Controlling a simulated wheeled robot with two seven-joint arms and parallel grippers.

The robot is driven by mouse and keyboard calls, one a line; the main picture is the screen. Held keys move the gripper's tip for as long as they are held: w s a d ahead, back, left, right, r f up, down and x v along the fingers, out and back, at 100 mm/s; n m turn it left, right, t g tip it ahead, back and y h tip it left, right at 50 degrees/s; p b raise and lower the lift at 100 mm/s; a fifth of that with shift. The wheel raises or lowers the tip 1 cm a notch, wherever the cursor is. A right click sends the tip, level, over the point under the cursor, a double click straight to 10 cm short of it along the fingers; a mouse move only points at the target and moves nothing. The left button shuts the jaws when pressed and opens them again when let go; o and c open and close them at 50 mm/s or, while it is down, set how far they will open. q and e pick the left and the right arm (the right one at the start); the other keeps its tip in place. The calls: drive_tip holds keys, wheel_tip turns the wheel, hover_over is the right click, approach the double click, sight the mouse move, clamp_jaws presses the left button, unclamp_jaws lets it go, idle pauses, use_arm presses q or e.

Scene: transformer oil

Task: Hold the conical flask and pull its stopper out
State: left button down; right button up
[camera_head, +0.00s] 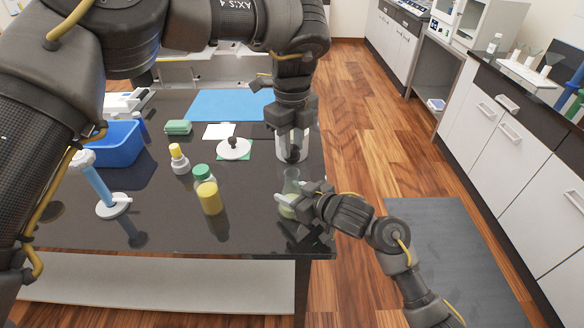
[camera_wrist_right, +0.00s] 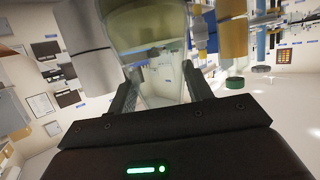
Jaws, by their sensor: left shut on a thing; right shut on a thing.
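The conical flask (camera_head: 291,186) is clear glass with pale yellow-green liquid and stands at the right edge of the dark table. My right gripper (camera_head: 283,203) reaches in from the right and is shut on the flask's body. In the right wrist view the flask (camera_wrist_right: 150,35) sits between the two fingers of this gripper (camera_wrist_right: 160,93). My left gripper (camera_head: 291,157) points down directly above the flask's neck and is shut on the stopper. The stopper is mostly hidden between its fingers, and I cannot tell whether it is clear of the neck.
A yellow-liquid bottle with a green cap (camera_head: 207,190) stands left of the flask. Further left are a smaller yellow-capped bottle (camera_head: 179,159), a blue cylinder on a white base (camera_head: 97,185) and a blue bin (camera_head: 117,143). A white round dish (camera_head: 234,149) lies behind.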

use_arm(q)
drive_tip(key=shift+r, duration=1.6)
use_arm(e)
drive_tip(key=shift+f, duration=0.2)
use_arm(q)
drive_tip(key=shift+w+f, duration=0.1)
use_arm(e)
drive_tip(key=o, duration=1.1)
drive_tip(key=shift+w, duration=0.1)
drive_tip(key=shift+c, duration=0.2)
drive_tip(key=shift+r, duration=0.1)
drive_tip(key=v, duration=1.2)
drive_tip(key=shift+d, duration=0.1)
